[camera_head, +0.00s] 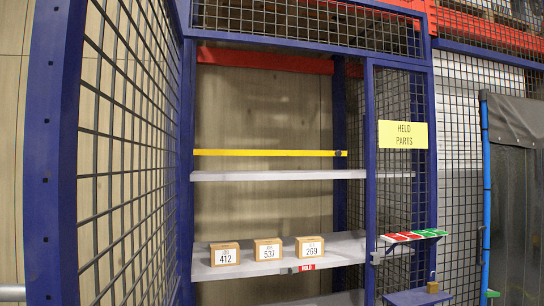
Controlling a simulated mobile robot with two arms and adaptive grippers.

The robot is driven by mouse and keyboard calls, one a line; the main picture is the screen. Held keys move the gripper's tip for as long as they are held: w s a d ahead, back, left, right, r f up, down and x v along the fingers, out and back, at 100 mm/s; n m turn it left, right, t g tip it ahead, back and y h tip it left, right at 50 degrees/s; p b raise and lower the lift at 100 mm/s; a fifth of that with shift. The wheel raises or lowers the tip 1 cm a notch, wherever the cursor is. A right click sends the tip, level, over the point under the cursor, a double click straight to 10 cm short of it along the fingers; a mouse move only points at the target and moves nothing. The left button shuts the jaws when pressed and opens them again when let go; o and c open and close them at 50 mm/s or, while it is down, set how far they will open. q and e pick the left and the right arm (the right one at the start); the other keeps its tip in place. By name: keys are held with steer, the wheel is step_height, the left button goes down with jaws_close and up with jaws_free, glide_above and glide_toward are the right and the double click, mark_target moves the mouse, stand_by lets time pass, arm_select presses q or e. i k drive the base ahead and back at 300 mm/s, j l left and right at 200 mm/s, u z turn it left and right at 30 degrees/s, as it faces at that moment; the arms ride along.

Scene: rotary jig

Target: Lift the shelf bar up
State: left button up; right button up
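The shelf bar is most likely the yellow bar (265,153), which lies level across the cage opening just above the upper shelf (275,175). Its left end meets the blue left post, and its right end is by a small dark fitting (341,153) near the right post. Neither of my grippers is in view, and nothing is touching the bar.
Three small boxes labelled 412 (225,254), 537 (268,249) and 269 (310,247) stand on the lower shelf (345,246). A yellow "HELD PARTS" sign (403,134), a ledge with red and green tags (414,236) and a padlock (432,287) are right of the opening.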

mark_target(338, 153)
steer(key=i+l, duration=0.1)
steer(key=l, duration=0.75)
steer(key=i+l+u, duration=0.1)
steer(key=i+l, duration=0.25)
steer(key=i+l+u, duration=0.1)
steer(key=i+l, duration=0.25)
steer(key=l, duration=0.15)
steer(key=i+j, duration=0.2)
steer(key=i, duration=0.3)
steer(key=i+j+u, duration=0.1)
steer(key=i+j, duration=0.15)
steer(key=i, duration=0.25)
steer(key=i+j, duration=0.15)
steer(key=i, duration=0.4)
